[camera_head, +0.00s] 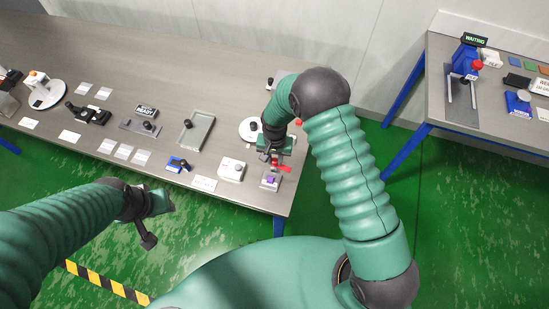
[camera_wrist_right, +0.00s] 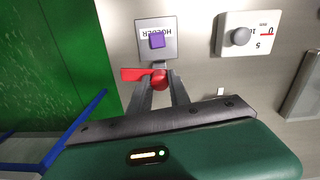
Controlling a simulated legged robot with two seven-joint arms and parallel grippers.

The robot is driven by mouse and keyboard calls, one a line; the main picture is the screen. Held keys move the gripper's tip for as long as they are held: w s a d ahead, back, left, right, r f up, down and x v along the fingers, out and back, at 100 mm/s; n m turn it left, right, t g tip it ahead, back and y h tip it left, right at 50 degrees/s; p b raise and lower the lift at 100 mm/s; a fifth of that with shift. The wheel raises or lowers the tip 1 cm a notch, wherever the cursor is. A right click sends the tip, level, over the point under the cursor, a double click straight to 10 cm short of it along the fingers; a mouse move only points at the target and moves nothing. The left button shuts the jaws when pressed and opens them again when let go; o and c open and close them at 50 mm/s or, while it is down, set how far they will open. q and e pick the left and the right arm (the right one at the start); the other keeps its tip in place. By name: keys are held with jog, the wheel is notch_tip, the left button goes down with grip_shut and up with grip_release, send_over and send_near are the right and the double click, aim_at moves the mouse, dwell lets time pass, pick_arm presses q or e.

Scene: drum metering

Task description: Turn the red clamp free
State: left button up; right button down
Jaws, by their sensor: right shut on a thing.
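The red clamp (camera_head: 283,168) is near the right end of the long bench, partly hidden by my right gripper (camera_head: 273,156) in the head view. In the wrist view the red clamp (camera_wrist_right: 135,74) has a flat lever pointing left and a round red hub. My right gripper (camera_wrist_right: 161,84) is shut on the hub, with one finger on each side. Beside the clamp is a grey plate marked HOLDER (camera_wrist_right: 168,22) with a purple block (camera_wrist_right: 157,41) on it. My left gripper (camera_head: 148,222) hangs over the floor in front of the bench; its jaw opening does not show clearly.
A white box with a grey knob (camera_wrist_right: 262,22) stands right of the holder in the wrist view. A white round dish (camera_head: 246,126) is behind my right gripper. Trays and fixtures line the bench to the left. A second table (camera_head: 440,100) stands at right, across a floor gap.

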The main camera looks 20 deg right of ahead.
aim_at(274, 159)
jog(key=shift+f+n, duration=0.1)
jog(key=shift+n, duration=0.7)
jog(key=c, duration=1.2)
grip_release()
notch_tip(274, 159, up, 17)
jog(key=b, duration=0.3)
jog(key=shift+w, duration=0.1)
jog(key=s+d+f+n+t+b, duration=0.1)
jog(key=s+d, duration=0.1)
jog(key=s, duration=0.5)
jog(key=s+d+f+n+t+b, duration=0.1)
jog(key=s+d+n+b, duration=0.1)
jog(key=s, duration=0.6)
jog(key=shift+s+d+f+n+t, duration=0.15)
jog(key=shift+d+f+n+t, duration=0.15)
jog(key=shift+d, duration=0.3)
